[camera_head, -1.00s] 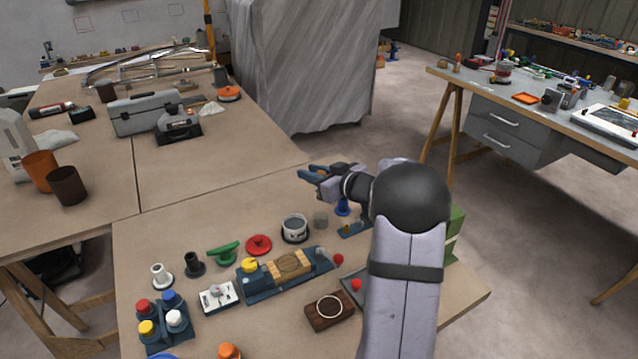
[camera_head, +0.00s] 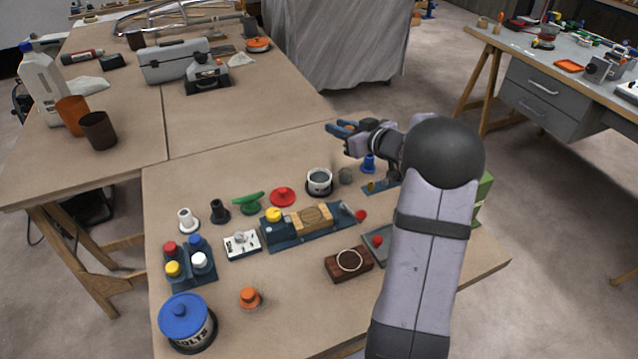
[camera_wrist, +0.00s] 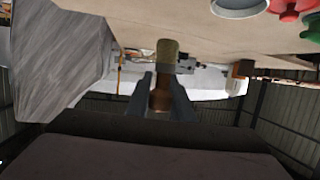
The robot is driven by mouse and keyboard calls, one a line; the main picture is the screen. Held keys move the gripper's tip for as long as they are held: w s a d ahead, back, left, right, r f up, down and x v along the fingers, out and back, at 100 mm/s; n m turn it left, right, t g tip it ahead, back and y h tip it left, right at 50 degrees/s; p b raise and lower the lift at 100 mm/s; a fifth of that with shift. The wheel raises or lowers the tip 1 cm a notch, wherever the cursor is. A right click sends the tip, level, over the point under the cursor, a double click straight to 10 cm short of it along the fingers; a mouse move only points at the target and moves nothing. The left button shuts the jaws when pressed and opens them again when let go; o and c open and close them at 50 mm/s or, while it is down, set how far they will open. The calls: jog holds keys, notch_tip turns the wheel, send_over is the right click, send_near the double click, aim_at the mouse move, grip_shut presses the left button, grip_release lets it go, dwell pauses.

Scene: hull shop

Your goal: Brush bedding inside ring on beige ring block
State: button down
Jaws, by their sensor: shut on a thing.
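The beige ring block (camera_head: 312,217) is a pale wooden block with a ring outline on its top. It sits in a dark blue fixture (camera_head: 283,240) on the near table. My gripper (camera_head: 342,129) is above the table's far side, behind and right of the block, well apart from it. In the wrist view my gripper (camera_wrist: 163,98) is shut on a brush (camera_wrist: 161,92) with a brown handle and an olive-tan end. The brush is too small to make out in the head view. Whether the ring holds bedding is too small to tell.
A dark brown block with a pale ring (camera_head: 335,268) lies in front of the fixture. An open grey can (camera_head: 320,187), a red knob (camera_head: 283,197) and a green handle (camera_head: 248,204) stand behind it. A blue-lidded pot (camera_head: 187,325) stands at front left.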

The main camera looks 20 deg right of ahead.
jog(key=shift+a+r, duration=0.1)
dwell(0.3)
jog(key=a+m+y+p, duration=0.1)
jog(key=a+m+p, duration=0.2)
jog(key=a+p, duration=0.3)
jog(key=shift+t, duration=0.3)
jog(key=shift+a, duration=0.1)
notch_tip(320, 180, down, 6)
jog(key=b, duration=0.6)
jog(key=shift+r, duration=0.1)
jog(key=shift+f+b, duration=0.35)
jog(key=shift+f, duration=0.25)
dwell(1.5)
notch_tip(320, 180, up, 7)
jog(key=p, duration=0.7)
dwell(0.3)
